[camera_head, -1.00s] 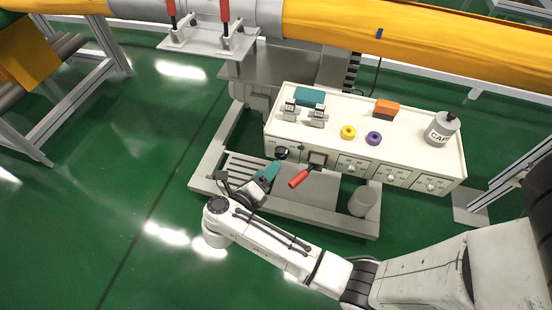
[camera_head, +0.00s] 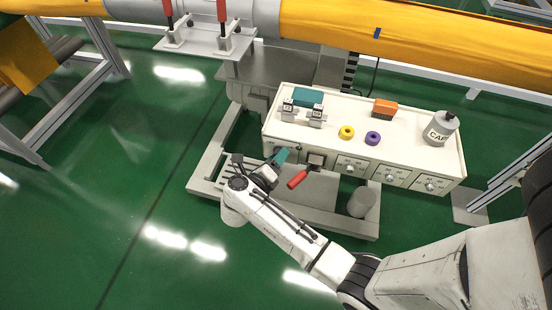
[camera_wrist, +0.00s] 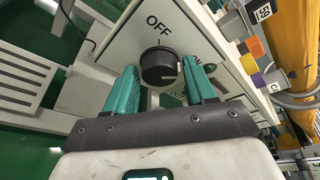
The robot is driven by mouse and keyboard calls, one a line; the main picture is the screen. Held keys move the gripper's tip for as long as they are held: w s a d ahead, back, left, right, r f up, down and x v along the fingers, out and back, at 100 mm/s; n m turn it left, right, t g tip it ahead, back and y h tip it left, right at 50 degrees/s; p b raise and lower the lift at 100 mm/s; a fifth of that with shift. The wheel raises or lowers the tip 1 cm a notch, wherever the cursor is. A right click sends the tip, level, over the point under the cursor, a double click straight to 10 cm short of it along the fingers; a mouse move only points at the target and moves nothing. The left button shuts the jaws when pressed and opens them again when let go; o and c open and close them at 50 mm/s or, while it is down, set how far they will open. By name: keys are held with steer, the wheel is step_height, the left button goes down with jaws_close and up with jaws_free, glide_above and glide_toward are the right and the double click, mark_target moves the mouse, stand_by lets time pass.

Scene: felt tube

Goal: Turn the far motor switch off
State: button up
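The knob's pale mark points right, towards that second label. My gripper (camera_wrist: 161,72) has teal fingers spread on either side of the knob, with gaps visible. In the head view my gripper (camera_head: 279,157) is at the left end of the cabinet's front and covers the knob.
The cream cabinet (camera_head: 400,165) has several more front knobs to the right. A red handle (camera_head: 298,179) sticks out just right of my gripper. On top are a yellow ring (camera_head: 346,132), a purple ring (camera_head: 372,138), an orange block (camera_head: 386,108) and a grey canister (camera_head: 441,128).

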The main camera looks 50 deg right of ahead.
steer(key=c, duration=0.7)
steer(key=shift+c, duration=0.2)
steer(key=n+h, duration=0.1)
steer(key=n, duration=0.4)
steer(key=n+h+p, duration=0.1)
steer(key=n+h, duration=0.1)
steer(key=n, duration=0.4)
steer(key=f+n+h, duration=0.1)
steer(key=n+h, duration=0.1)
steer(key=n, duration=0.4)
steer(key=shift+p, duration=0.35)
steer(key=shift+n+t, duration=0.3)
steer(key=shift+t, duration=0.1)
steer(key=o, duration=1.1)
steer(key=shift+c, duration=0.2)
